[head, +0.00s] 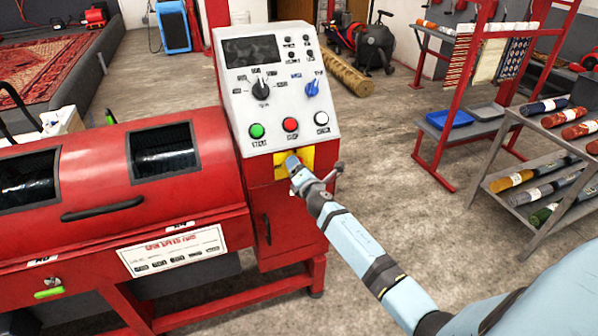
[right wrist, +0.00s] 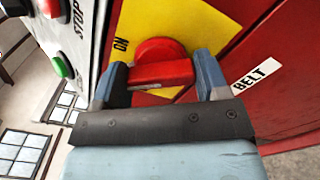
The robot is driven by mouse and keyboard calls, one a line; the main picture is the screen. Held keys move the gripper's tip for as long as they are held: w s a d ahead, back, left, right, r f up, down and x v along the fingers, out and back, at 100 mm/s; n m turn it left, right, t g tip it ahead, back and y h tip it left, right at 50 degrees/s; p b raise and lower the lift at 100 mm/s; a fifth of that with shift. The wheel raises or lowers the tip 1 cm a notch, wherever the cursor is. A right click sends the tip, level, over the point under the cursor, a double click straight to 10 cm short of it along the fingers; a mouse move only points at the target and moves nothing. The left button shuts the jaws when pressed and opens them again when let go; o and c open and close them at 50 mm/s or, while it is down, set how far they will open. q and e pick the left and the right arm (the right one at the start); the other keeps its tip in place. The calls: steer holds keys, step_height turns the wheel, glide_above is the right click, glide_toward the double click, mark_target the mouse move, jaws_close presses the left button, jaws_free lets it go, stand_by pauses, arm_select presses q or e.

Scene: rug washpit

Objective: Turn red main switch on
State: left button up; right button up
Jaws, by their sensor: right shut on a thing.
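The red main switch (right wrist: 160,72) is a round red knob with a bar handle on a yellow plate (right wrist: 205,18). The word ON is printed on the plate, beside the knob at its upper left in the right wrist view. My right gripper (right wrist: 161,82) is shut on the handle, one finger at each end of the bar. In the head view the yellow plate (head: 308,158) shows under the control panel, and my right gripper (head: 292,165) is in front of it and hides the switch. My left gripper is not in view.
The sloped control panel (head: 280,90) above carries a green START button (head: 257,131), a red STOP button (head: 290,124) and knobs. The red machine drum (head: 95,170) extends left. A rack with rolled rugs (head: 548,150) stands right. The floor between is clear.

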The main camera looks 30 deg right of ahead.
steer(key=m, duration=0.3)
steer(key=shift+f, duration=0.1)
steer(key=m, duration=0.3)
steer(key=shift+b, duration=0.35)
steer(key=shift+m, duration=0.6)
steer(key=o, duration=0.9)
steer(key=shift+o, duration=0.2)
